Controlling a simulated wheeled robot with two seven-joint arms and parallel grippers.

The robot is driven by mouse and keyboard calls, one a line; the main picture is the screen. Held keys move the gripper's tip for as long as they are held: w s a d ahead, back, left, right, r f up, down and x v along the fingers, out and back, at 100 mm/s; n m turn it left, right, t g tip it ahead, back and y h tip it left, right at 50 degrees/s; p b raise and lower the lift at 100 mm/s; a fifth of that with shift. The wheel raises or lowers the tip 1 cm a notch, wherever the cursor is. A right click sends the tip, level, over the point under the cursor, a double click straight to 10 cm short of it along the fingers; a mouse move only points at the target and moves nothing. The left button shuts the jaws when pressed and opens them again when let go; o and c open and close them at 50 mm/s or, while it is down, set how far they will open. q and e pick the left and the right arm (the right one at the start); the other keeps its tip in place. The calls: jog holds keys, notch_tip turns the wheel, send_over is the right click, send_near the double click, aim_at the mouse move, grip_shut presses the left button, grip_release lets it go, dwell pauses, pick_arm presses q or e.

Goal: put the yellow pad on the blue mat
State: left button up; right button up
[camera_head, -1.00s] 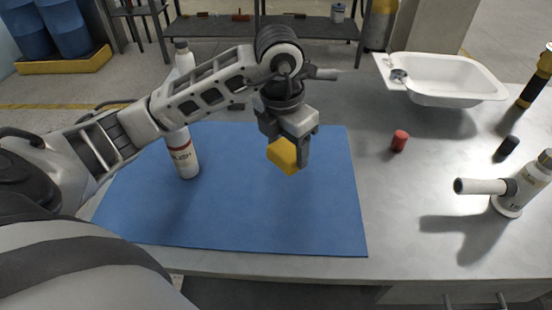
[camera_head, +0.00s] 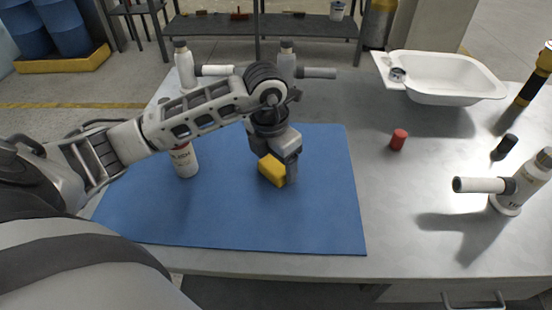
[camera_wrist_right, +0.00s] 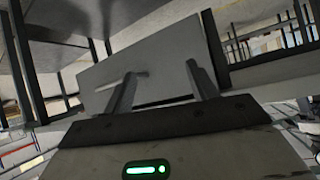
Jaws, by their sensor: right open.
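The yellow pad (camera_head: 272,171) is a small block at the fingertips of my left gripper (camera_head: 281,170), low over the blue mat (camera_head: 260,222). The gripper is shut on the pad and points down; one finger shows on the pad's right side and the other is mostly hidden. I cannot tell whether the pad touches the mat. The mat lies flat on the grey table. In the right wrist view my right gripper (camera_wrist_right: 163,84) is open, with nothing between its fingers. It does not show in the head view.
Two more bottles (camera_head: 184,64) (camera_head: 287,60) stand behind the arm. A red cylinder (camera_head: 399,139), a white tub (camera_head: 440,78), a black cylinder (camera_head: 505,147) and a white bottle (camera_head: 519,186) are at right.

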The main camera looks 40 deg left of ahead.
aim_at(271, 168)
pick_arm(q)
jog(key=shift+o, duration=0.5)
jog(key=shift+r, duration=0.35)
notch_tip(271, 168, up, 12)
jog(key=s, duration=0.1)
jog(key=shift+s+a+f, duration=0.2)
jog(key=shift+s, duration=0.05)
